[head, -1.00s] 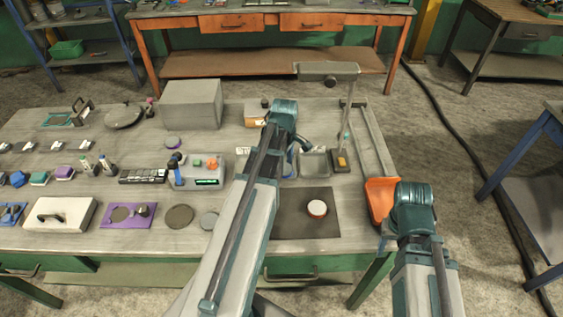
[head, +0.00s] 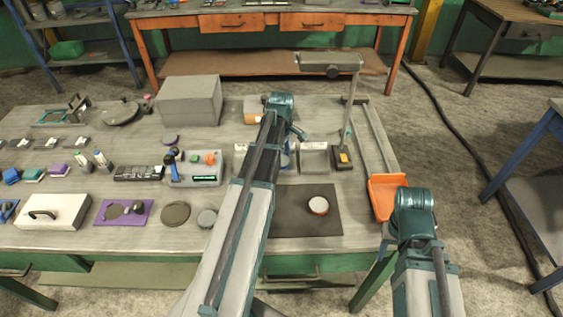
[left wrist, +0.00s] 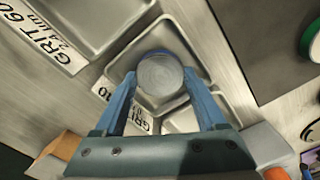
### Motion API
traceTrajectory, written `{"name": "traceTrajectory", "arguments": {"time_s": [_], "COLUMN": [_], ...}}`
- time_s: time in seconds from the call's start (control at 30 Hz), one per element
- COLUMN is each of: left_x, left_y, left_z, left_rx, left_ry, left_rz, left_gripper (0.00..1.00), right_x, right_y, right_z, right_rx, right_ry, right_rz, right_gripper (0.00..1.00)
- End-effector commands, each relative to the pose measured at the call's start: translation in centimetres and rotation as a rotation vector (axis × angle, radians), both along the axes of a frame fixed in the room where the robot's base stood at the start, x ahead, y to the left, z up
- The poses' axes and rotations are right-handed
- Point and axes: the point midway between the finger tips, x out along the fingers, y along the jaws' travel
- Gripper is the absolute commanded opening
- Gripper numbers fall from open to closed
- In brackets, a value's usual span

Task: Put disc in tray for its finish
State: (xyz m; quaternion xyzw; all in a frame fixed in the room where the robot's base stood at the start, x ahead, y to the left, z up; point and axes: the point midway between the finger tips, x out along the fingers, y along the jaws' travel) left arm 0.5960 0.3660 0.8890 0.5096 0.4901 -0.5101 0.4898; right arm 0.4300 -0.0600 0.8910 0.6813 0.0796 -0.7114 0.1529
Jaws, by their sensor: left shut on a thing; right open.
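My left gripper (left wrist: 160,90) is shut on a round grey metallic disc (left wrist: 160,74), held by its edges between the blue fingers. One tray (left wrist: 95,22) is at the upper left, beside a label starting "GRIT 60"; another label is partly covered by the fingers. The disc's height above the trays is hard to judge. In the head view a grey tray (head: 314,158) shows right of my left arm, which hides other trays and the disc. My right gripper (head: 386,229) is mostly hidden by its arm and open.
A dark mat (head: 290,222) bears a round white-topped item (head: 318,205). A lamp-like stand (head: 348,125) rises behind the trays, and an orange scoop-shaped piece (head: 386,195) lies at the right edge. A grey block (head: 190,100), instrument box (head: 195,170) and loose discs (head: 175,214) occupy the left.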

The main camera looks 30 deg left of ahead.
Motion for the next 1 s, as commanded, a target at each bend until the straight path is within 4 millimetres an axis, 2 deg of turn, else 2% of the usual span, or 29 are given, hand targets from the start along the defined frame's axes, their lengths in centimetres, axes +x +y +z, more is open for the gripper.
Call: {"name": "traceTrajectory", "arguments": {"time_s": [0.37,0.4,0.47,0.77,1.0], "left_x": [0.0,0.0,0.0,0.0,0.0], "left_y": [0.0,0.0,0.0,0.0,0.0], "left_z": [-0.4,-0.4,-0.3,-0.3,0.8], "left_rx": [0.0,0.0,0.0,0.0,0.0], "left_ry": [0.0,0.0,0.0,0.0,0.0], "left_rz": [0.0,0.0,0.0,0.0,0.0], "left_gripper": [0.0,0.77,0.85,0.85,0.85], "right_x": [0.0,0.0,0.0,0.0,0.0], "right_y": [0.0,0.0,0.0,0.0,0.0], "right_z": [-0.4,-0.4,-0.3,-0.3,0.8], "right_rx": [0.0,0.0,0.0,0.0,0.0], "right_ry": [0.0,0.0,0.0,0.0,0.0], "right_rz": [0.0,0.0,0.0,0.0,0.0], "right_gripper": [0.5,0.5,0.5,0.5,0.5]}}
